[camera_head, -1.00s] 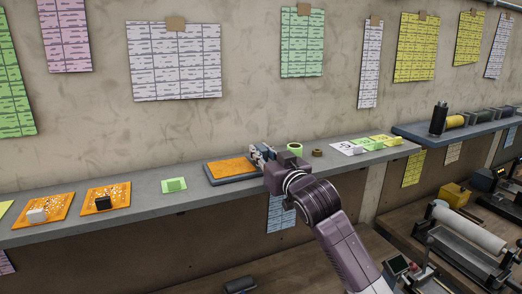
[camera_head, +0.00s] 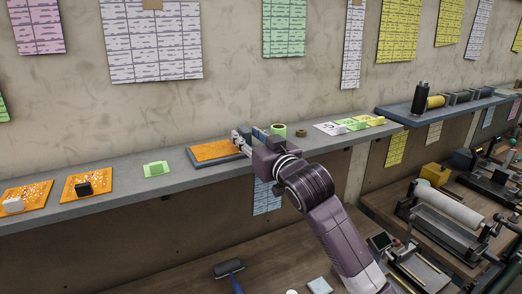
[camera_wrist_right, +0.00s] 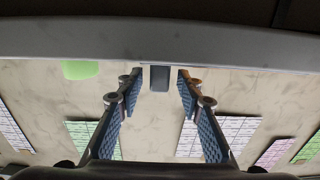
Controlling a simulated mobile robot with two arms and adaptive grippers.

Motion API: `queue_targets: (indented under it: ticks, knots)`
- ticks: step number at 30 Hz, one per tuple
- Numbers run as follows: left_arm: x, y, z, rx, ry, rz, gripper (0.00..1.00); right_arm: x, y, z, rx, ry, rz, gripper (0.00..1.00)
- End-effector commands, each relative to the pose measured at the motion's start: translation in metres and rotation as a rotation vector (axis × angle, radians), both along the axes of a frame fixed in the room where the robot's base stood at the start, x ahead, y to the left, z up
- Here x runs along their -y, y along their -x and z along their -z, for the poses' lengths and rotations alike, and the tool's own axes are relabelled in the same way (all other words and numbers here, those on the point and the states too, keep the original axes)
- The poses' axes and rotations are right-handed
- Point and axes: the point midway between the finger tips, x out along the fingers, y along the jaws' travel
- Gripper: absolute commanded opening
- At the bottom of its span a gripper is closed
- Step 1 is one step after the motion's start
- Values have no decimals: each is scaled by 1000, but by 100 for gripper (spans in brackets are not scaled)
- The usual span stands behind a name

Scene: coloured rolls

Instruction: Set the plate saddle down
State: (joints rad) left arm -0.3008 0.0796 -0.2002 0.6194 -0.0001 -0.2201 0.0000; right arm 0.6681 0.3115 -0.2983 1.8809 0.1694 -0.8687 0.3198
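A flat orange plate (camera_head: 214,151) lies on a grey base (camera_head: 201,165) on the wall shelf; I take this pair as the plate saddle, though no label shows. It looks flat on the shelf. My right gripper (camera_head: 249,139) is at its right end, fingers pointing to the wall. In the right wrist view, my right gripper (camera_wrist_right: 159,90) is open, with a small dark grey block (camera_wrist_right: 159,78) between the fingers and gaps on both sides. I cannot tell whether the block belongs to the saddle. My left gripper is not in view.
On the shelf (camera_head: 120,181), a green roll (camera_head: 279,130) and a brown ring (camera_head: 301,133) stand right of my gripper. Coloured cards (camera_head: 350,125) lie farther right.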

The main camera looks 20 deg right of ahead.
Motion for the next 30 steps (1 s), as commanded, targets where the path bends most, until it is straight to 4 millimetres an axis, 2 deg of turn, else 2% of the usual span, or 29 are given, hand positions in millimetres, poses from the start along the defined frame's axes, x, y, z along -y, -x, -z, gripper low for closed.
queue_targets:
  ticks: [1,9,15,20,30]
  knots:
    - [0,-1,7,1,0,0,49,2,10,3,3,0,0,34]
    - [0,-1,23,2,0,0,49,12,59,2,3,1,0,34]
    - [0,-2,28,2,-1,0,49,17,83,1,2,0,2,34]
    - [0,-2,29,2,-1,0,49,18,90,0,0,0,1,34]
    - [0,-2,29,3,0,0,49,18,91,0,0,0,2,34]
